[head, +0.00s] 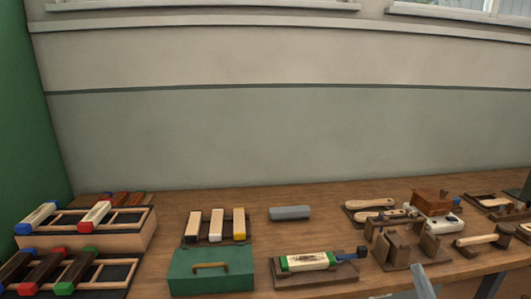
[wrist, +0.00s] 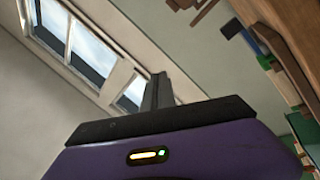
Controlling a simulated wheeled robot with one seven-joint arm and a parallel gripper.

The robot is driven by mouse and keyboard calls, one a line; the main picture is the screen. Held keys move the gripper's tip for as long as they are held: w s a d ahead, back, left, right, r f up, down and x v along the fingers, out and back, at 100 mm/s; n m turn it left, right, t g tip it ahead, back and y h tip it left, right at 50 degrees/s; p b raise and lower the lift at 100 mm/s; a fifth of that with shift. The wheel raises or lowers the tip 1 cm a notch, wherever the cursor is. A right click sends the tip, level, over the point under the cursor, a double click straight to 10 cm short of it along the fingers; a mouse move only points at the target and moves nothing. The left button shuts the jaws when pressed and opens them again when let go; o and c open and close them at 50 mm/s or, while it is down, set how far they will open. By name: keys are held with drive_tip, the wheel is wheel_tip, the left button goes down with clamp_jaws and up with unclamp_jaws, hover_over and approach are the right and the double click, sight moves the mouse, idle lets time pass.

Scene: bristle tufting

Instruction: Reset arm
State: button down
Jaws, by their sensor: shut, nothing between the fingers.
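My gripper (wrist: 158,90) shows in the wrist view, with its dark fingers together in front of the black bar and purple housing. Nothing is between the fingers. It points toward the wall and windows, clear of the bench. In the head view I cannot make out the gripper. A grey-blue piece shows at the bottom right there, and I cannot tell what it belongs to.
The wooden workbench (head: 300,211) runs along the wall. It holds a green box (head: 211,281), a grey block (head: 290,213), a brush block in a fixture (head: 308,262), racks (head: 128,239) at left and wooden tools at right. Windows (wrist: 65,30) show in the wrist view.

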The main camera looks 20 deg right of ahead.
drive_tip(key=s+a+f+m+g+y, duration=0.1)
drive_tip(key=s+a+m, duration=0.2)
drive_tip(key=s+a, duration=0.5)
drive_tip(key=s+a+f+m+g, duration=0.1)
drive_tip(key=s+a+m, duration=0.25)
drive_tip(key=a, duration=0.85)
drive_tip(key=s+a+r+g+y, duration=0.1)
drive_tip(key=s+a+g+y, duration=0.2)
drive_tip(key=s+a+y, duration=0.5)
drive_tip(key=s+a+n, duration=0.1)
drive_tip(key=s+a, duration=0.7)
drive_tip(key=s, duration=0.2)
drive_tip(key=shift+r, duration=0.3)
